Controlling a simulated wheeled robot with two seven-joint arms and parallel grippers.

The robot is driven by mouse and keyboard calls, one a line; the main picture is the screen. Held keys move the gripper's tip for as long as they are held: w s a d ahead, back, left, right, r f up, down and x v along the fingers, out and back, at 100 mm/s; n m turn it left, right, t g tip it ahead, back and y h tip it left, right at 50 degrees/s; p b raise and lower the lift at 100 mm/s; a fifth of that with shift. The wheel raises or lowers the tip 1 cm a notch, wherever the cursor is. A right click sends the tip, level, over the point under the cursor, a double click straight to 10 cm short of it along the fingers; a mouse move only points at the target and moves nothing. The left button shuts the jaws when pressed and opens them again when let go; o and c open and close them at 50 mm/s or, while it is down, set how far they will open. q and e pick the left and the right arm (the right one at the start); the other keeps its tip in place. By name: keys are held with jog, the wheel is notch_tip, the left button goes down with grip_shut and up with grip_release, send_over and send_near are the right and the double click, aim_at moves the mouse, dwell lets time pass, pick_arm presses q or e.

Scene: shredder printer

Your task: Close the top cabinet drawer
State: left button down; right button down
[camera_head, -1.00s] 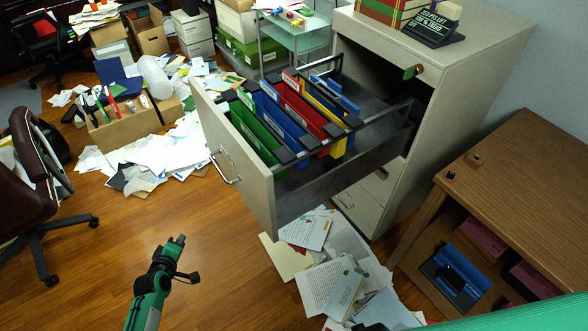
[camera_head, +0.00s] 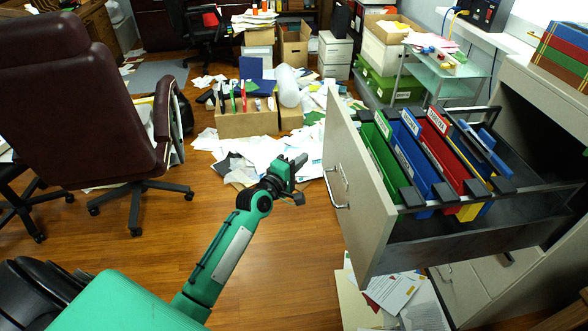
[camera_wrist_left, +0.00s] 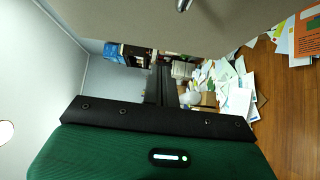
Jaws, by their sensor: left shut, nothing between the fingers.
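The top drawer (camera_head: 352,215) of the beige filing cabinet (camera_head: 540,85) is pulled far out. It holds green, blue, red and yellow hanging folders (camera_head: 432,165). A metal handle (camera_head: 336,189) is on its front panel. My left gripper (camera_head: 297,163) is shut and empty, just left of the drawer front, with a gap to the handle in the picture. In the left wrist view, the gripper's dark fingers (camera_wrist_left: 161,84) point out below a broad beige panel (camera_wrist_left: 150,22), which looks like the drawer front, with a bit of handle at the top edge. My right gripper is out of view.
A maroon office chair (camera_head: 80,105) stands at left. Scattered papers (camera_head: 275,145) and a cardboard box (camera_head: 245,122) lie beyond my gripper. More papers (camera_head: 395,290) lie under the drawer. Wooden floor (camera_head: 290,260) is clear before the drawer.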

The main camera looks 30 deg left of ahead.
aim_at(329, 147)
pick_arm(q)
jog(key=w+d, duration=0.2)
jog(key=w, duration=0.1)
jog(key=w+d, duration=0.2)
jog(key=shift+w, duration=0.25)
jog(key=shift+w, duration=0.1)
